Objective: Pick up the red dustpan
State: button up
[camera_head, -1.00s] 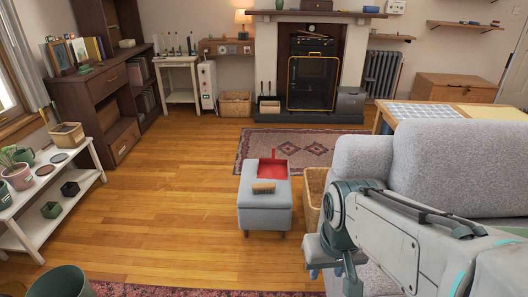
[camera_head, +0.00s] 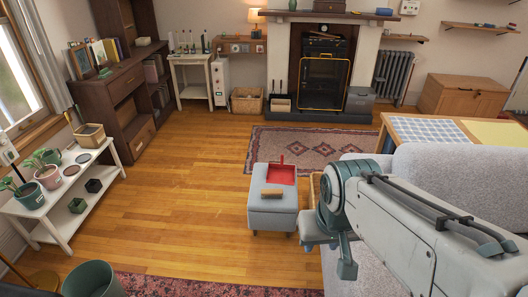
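The red dustpan (camera_head: 283,174) lies on top of a grey upholstered footstool (camera_head: 272,204), with its handle pointing toward the fireplace. A brush with a tan wooden body (camera_head: 272,192) lies on the same footstool, just in front of the dustpan. My arm comes in from the right and its wrist part is to the right of the footstool, apart from the dustpan. My gripper's fingertips cannot be made out in this view, so I cannot tell its state.
A grey sofa (camera_head: 446,170) stands at the right, close to my arm. A patterned rug (camera_head: 330,142) lies beyond the footstool. A white plant shelf (camera_head: 57,205) is at the left, and a green bin (camera_head: 92,281) at the lower left. Wooden floor (camera_head: 185,195) left of the footstool is clear.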

aim_at(282, 173)
jog(key=u, duration=0.7)
jog(key=i, duration=2.15)
jog(key=z, duration=1.05)
jog(key=i, duration=0.5)
jog(key=z, duration=0.05)
